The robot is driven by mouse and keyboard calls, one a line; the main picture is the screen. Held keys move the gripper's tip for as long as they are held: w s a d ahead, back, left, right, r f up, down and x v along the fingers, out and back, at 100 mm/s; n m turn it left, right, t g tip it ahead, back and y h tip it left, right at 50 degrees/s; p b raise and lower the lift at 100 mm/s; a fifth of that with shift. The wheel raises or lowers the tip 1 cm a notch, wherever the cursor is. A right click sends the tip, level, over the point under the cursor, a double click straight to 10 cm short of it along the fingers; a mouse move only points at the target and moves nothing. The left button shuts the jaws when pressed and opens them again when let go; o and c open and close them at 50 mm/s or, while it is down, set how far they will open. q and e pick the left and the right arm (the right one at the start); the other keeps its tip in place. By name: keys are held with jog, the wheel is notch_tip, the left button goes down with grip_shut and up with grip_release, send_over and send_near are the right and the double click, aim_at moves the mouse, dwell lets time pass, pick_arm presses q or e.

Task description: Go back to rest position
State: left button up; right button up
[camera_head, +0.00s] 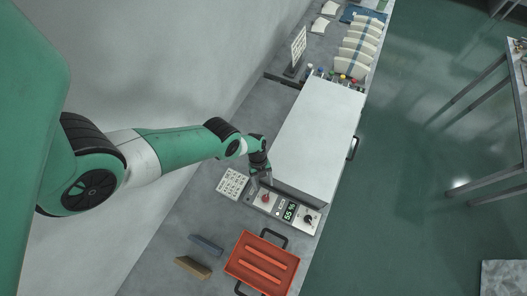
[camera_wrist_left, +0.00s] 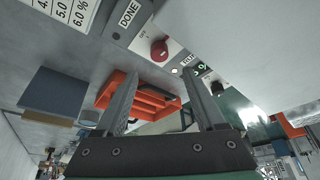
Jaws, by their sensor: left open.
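My left gripper (camera_head: 259,182) hangs over the control panel, at the front end of the large grey box, with my arm reaching in from the left. In the left wrist view its two fingers (camera_wrist_left: 163,92) are spread apart with nothing between them. A red knob or button (camera_head: 266,197) sits on the panel close to the gripper. It also shows in the left wrist view (camera_wrist_left: 159,50), beyond the fingertips and beside a "DONE" label; I cannot tell any contact. My right gripper is not in view.
The grey box (camera_head: 318,140) stands right beside the gripper. An orange tray (camera_head: 262,262) with dark handles lies in front of the panel. A white chart (camera_head: 232,184), a blue block (camera_head: 206,244) and a tan block (camera_head: 192,267) lie to the left. Pale curved pieces (camera_head: 352,67) stand at the back.

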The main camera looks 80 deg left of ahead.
pick_arm(q)
jog(key=shift+p+v, duration=0.35)
jog(key=shift+v, duration=0.85)
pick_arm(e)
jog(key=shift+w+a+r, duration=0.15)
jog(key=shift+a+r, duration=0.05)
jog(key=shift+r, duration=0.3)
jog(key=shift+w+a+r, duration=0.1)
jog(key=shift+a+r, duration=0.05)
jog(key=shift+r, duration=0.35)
